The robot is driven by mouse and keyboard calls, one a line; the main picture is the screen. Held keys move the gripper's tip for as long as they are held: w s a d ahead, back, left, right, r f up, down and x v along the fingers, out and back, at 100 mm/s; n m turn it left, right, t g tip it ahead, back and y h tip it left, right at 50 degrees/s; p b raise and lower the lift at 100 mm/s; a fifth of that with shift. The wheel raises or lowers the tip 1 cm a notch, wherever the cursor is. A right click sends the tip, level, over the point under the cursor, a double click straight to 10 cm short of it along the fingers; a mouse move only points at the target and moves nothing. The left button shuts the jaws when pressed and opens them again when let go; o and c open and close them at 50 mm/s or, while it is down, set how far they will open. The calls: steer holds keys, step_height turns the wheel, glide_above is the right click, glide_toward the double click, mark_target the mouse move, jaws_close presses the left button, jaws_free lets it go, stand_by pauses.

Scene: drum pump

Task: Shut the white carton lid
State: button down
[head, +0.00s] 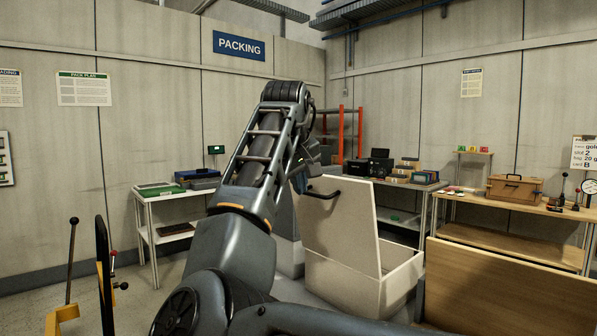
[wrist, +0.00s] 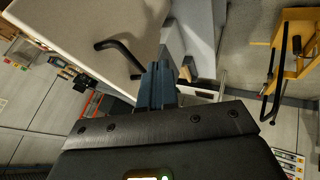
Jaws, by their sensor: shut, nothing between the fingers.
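The white carton (head: 345,285) stands in the middle of the head view, right of my arm. Its lid (head: 345,220) is open and stands steeply up from the box, with the box's opening visible to its right. A black bar handle (head: 322,194) is on the lid's face toward my arm. In the wrist view the cream lid (wrist: 85,28) fills the upper left, with the handle (wrist: 122,52) jutting from it. My gripper (wrist: 158,72) is shut and empty, close beside the handle, apart from it in the picture. In the head view my arm partly hides the gripper.
A wooden panel (head: 510,285) stands close at the right front. A bench with a brown case (head: 515,188) is behind it. A white table with green and blue boxes (head: 197,176) is at the left. A yellow stand with levers (head: 65,315) is at the front left.

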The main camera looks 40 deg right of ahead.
steer(key=w+d+f, duration=0.1)
steer(key=d+f, duration=0.2)
steer(key=d, duration=0.3)
steer(key=shift+w+p, duration=0.35)
steer(key=shift+p, duration=0.1)
